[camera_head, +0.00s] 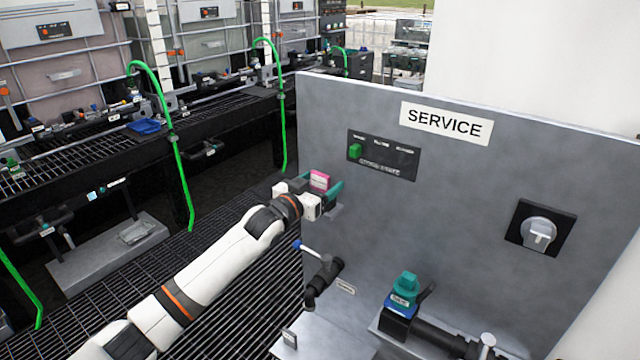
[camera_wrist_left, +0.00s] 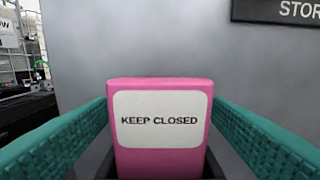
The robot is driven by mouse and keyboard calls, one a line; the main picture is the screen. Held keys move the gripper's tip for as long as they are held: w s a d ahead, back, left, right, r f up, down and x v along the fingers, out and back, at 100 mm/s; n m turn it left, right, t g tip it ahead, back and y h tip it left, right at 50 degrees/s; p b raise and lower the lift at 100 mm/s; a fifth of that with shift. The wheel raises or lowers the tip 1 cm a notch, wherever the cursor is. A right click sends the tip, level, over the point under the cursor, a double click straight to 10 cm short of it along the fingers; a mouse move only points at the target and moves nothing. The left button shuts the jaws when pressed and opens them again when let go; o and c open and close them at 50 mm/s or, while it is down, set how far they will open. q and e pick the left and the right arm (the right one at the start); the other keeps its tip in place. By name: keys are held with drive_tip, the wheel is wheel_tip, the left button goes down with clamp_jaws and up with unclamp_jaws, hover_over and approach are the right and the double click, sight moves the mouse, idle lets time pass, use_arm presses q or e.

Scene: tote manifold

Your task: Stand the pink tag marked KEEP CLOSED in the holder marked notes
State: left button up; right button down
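The pink tag (camera_head: 319,180) stands out in front of the grey SERVICE panel. In the left wrist view the tag (camera_wrist_left: 160,145) is upright, its white KEEP CLOSED label facing me. My left gripper (camera_head: 322,190) is at the tag, and its teal fingers lie one on each side. I see no clear gap at the tag's edges, but cannot tell whether the fingers press on it. The tag's foot is hidden. A black board (camera_head: 407,163) has small labels I cannot read. My right gripper is out of view.
A teal-knobbed valve (camera_head: 405,287) and a black pipe fitting (camera_head: 325,275) stand low in front. Green hoses (camera_head: 178,160) and racks are at left.

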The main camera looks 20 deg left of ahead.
use_arm(q)
drive_tip(key=shift+s+a+f, duration=0.1)
drive_tip(key=shift+s, duration=0.2)
drive_tip(key=b+v, duration=0.2)
drive_tip(key=v, duration=0.9)
drive_tip(key=shift+s, duration=0.25)
